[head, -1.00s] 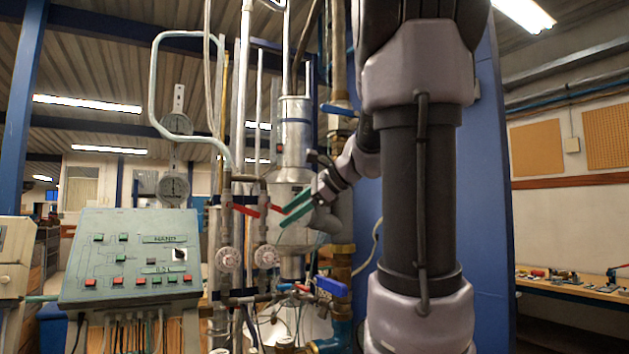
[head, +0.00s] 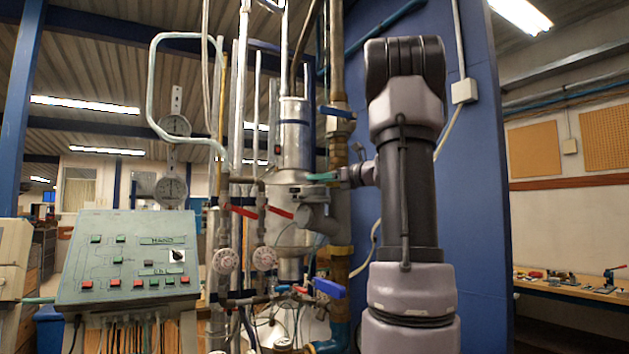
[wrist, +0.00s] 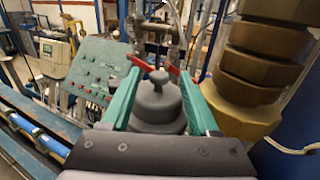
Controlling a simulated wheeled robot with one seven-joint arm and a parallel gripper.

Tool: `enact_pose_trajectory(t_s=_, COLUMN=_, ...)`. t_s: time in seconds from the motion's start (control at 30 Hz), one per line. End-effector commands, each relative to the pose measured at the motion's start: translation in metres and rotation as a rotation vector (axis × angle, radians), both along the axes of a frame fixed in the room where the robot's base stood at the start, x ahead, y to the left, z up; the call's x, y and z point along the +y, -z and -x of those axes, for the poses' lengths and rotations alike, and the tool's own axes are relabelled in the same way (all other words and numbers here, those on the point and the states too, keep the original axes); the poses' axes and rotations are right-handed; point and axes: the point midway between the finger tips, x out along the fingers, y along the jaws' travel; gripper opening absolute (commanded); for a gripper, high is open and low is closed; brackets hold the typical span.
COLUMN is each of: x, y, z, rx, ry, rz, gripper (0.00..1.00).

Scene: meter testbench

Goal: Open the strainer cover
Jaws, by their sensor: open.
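The strainer cover is a dark grey round cap with a small knob on top (wrist: 158,98), seen in the wrist view between my two teal fingers. In the head view the grey strainer body (head: 318,222) juts out beside the brass pipe, just below my gripper. My gripper (head: 322,177) is open, with its teal fingers pointing left in the head view. In the wrist view my gripper (wrist: 160,76) has one finger on either side of the cap, with gaps showing. I cannot tell whether the fingertips reach down to the cap's level.
A thick brass pipe fitting (wrist: 255,65) stands close to the right finger. Red-handled valves (head: 277,212) lie left of the strainer, and a blue valve handle (head: 329,288) sits below. A control panel (head: 128,257) stands at left; a blue wall panel (head: 480,200) is behind my arm.

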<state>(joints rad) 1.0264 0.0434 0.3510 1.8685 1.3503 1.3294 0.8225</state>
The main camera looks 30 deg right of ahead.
Motion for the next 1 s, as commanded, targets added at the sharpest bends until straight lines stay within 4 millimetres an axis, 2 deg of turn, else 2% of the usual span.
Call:
enact_pose_trajectory(t_s=0.2, x=0.01, y=0.0, z=-0.021, rx=0.0, ry=-0.001, rz=0.001, gripper=0.61)
enact_pose_trajectory(t_s=0.53, x=0.011, y=0.0, z=-0.025, rx=-0.001, ry=0.001, rz=0.002, gripper=0.61)
enact_pose_trajectory(t_s=0.57, x=0.011, y=0.0, z=-0.025, rx=0.0, ry=0.001, rz=0.002, gripper=0.54)
enact_pose_trajectory(t_s=0.7, x=0.011, y=0.0, z=-0.025, rx=0.0, ry=0.001, rz=0.002, gripper=0.0)
enact_pose_trajectory(t_s=1.0, x=0.011, y=0.0, z=-0.024, rx=0.0, ry=0.001, rz=0.002, gripper=0.0)
